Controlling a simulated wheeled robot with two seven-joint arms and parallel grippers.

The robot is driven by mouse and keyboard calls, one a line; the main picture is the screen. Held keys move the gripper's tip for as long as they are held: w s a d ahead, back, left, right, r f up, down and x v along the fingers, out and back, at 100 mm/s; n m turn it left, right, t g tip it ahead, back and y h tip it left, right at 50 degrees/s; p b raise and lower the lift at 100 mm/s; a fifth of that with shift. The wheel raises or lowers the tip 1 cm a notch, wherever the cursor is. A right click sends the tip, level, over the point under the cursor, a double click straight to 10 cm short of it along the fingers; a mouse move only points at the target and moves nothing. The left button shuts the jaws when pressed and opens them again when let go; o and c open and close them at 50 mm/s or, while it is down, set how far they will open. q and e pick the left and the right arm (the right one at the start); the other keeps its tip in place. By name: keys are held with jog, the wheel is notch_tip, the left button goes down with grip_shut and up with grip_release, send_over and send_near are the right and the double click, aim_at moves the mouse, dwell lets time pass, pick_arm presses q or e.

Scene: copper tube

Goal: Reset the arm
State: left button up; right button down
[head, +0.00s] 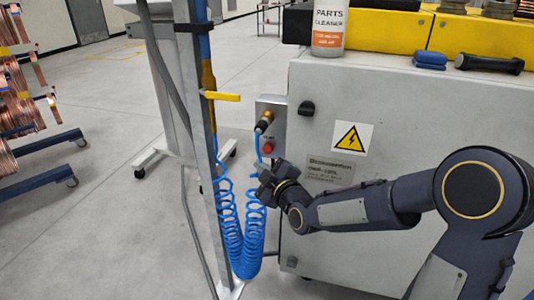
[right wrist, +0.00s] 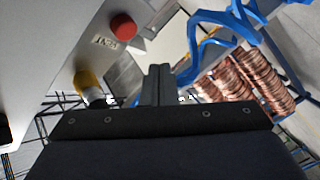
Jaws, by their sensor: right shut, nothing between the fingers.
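My right arm comes in from the right in the head view. Its gripper (head: 264,182) is in front of the grey cabinet's left edge, just below the grey control box (head: 281,130) and close to the coiled blue air hose (head: 233,225). In the right wrist view the gripper's fingers (right wrist: 157,82) are together with nothing between them. The red button (head: 267,148) is just above the gripper; it also shows in the right wrist view (right wrist: 123,26). The yellow and black connector (head: 264,121) sits on the box. My left gripper is not in view.
A grey metal post (head: 204,140) with a yellow lever (head: 222,96) stands left of the gripper. The grey cabinet (head: 390,110) fills the right side. A parts cleaner bottle (head: 329,25) stands on top. Racks of copper coils (head: 18,112) are at far left. Open floor lies between.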

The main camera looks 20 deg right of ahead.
jog(key=shift+s+a, duration=0.25)
jog(key=shift+s, duration=0.25)
jog(key=s+d+f+m+g, duration=0.25)
jog(key=s+m+g, duration=0.4)
jog(key=s, duration=1.05)
jog(key=s+d+f+m+g, duration=0.1)
jog(key=s+f+m+g, duration=0.5)
jog(key=s, duration=1)
notch_tip(320, 180, up, 28)
jog(key=m+t+p, duration=0.1)
jog(key=p, duration=2.4)
jog(key=shift+s+f, duration=0.15)
jog(key=shift+f, duration=0.05)
jog(key=shift+d, duration=0.1)
